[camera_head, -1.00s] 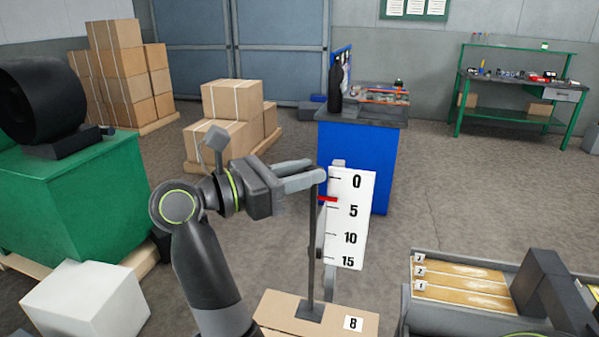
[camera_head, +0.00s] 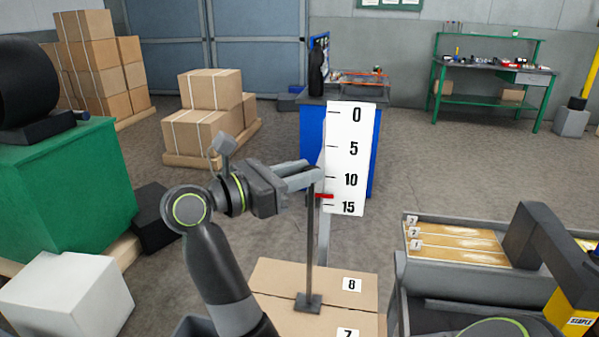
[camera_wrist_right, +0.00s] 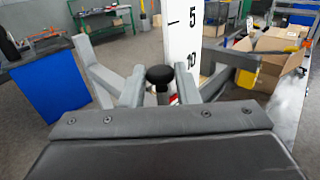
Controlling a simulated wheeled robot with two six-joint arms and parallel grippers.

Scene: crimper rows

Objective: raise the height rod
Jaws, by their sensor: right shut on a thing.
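The height rod (camera_head: 310,240) is a thin grey upright rod with a small dark foot (camera_head: 308,302). In the head view the foot appears against the cardboard surface near the label 8; I cannot tell whether it touches. My right gripper (camera_head: 312,173) is shut at the rod's top, just under a black knob (camera_wrist_right: 160,76) in the right wrist view. Behind it stands a white scale (camera_head: 345,160) marked 0 at the top to 15 near the bottom. A red pointer (camera_head: 324,196) lies between 10 and 15, nearer 15. My left gripper is not in view.
Cardboard boxes (camera_head: 272,275) with labels 8 and 7 lie below the rod. A grey bin (camera_head: 404,262) with numbered wooden strips is at right, beside a dark machine arm. A blue cabinet (camera_head: 311,138) stands behind the scale. Open floor lies between.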

